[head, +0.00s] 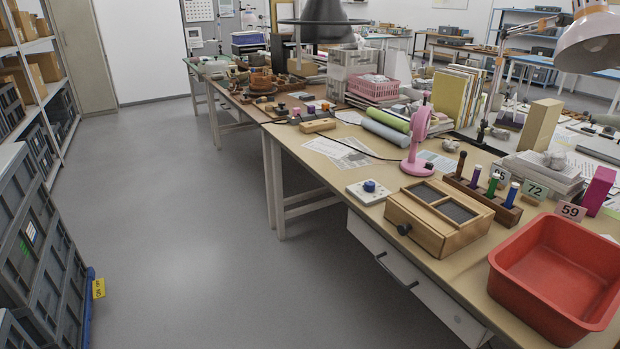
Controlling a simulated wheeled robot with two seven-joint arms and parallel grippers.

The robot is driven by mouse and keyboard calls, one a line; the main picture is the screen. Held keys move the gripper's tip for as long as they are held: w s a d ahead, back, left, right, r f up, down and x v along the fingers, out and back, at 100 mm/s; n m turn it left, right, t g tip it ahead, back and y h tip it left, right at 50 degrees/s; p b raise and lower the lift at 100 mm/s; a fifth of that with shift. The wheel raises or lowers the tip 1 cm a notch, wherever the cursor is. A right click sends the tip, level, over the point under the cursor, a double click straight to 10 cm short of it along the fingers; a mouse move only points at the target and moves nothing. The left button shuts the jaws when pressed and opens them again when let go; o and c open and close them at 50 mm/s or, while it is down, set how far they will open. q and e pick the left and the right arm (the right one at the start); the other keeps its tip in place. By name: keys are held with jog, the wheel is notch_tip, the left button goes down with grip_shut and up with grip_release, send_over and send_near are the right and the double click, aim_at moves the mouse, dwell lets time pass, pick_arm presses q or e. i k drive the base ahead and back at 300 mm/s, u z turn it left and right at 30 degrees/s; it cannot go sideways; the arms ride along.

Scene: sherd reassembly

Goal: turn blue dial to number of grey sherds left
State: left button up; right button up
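The blue dial (369,186) sits on a small white plate (358,193) with dark markings, near the front edge of the table. The number it points to is too small to read. No grey sherds can be made out for certain; small greyish lumps (450,145) lie on the table behind the wooden box, too small to identify. Neither of my grippers is in view.
A wooden box (408,212) with two dark compartments stands right of the dial. A red tray (505,268) is at the front right, a pink stand (417,150) behind the dial. Grey crates (45,250) line the left. The grey floor (190,230) between is clear.

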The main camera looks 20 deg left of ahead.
aim_at(369, 186)
jog(key=u, duration=2.05)
jog(key=i, duration=1.1)
jog(key=z, duration=2.65)
